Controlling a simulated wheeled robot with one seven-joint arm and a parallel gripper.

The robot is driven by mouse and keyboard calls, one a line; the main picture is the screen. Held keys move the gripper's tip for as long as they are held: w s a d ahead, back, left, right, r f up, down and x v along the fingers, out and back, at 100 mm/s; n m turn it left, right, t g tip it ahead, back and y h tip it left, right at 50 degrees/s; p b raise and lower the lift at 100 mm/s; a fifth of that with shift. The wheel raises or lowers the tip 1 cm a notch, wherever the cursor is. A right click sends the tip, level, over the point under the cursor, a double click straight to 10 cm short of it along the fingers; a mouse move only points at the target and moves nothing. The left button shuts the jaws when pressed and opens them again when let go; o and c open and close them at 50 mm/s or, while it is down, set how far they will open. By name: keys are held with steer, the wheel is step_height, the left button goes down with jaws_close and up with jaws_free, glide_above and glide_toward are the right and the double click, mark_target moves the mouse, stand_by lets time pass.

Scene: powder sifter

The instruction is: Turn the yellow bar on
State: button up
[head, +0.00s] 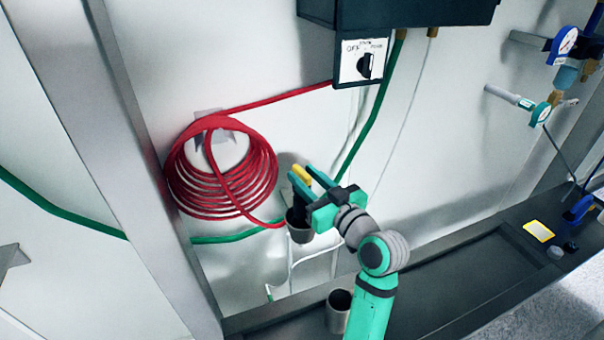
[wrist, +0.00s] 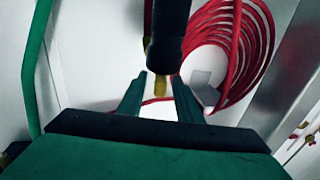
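The yellow bar (head: 301,173) is a small piece at the top of a dark upright fitting (head: 297,214) in front of the wall, beside the red hose coil. In the wrist view the yellow bar (wrist: 160,88) shows at the end of the dark cylinder (wrist: 169,40). My gripper (head: 309,178) is at the bar, with its green fingers apart. In the wrist view my gripper (wrist: 158,97) has one finger on each side of the bar, with gaps visible. Contact cannot be made out. The bar is partly hidden by the fingers in the head view.
A red hose coil (head: 219,168) hangs left of my gripper. A dark box with an OFF-marked switch (head: 362,62) is above. A metal cup (head: 338,311) stands below beside my arm. Green hose (head: 371,125) runs behind.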

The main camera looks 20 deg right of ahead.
steer(key=shift+x, duration=0.9)
jaws_close()
steer(key=shift+m+h, duration=0.3)
steer(key=shift+h, duration=0.2)
steer(key=shift+a+m+t+h, duration=0.1)
steer(key=shift+m+t+h, duration=0.2)
steer(key=shift+m+h, duration=0.7)
steer(key=shift+s+m+h, duration=0.1)
steer(key=shift+m+h, duration=0.6)
steer(key=shift+h, duration=0.65)
steer(key=shift+m+h, duration=0.7)
steer(key=shift+h, duration=0.95)
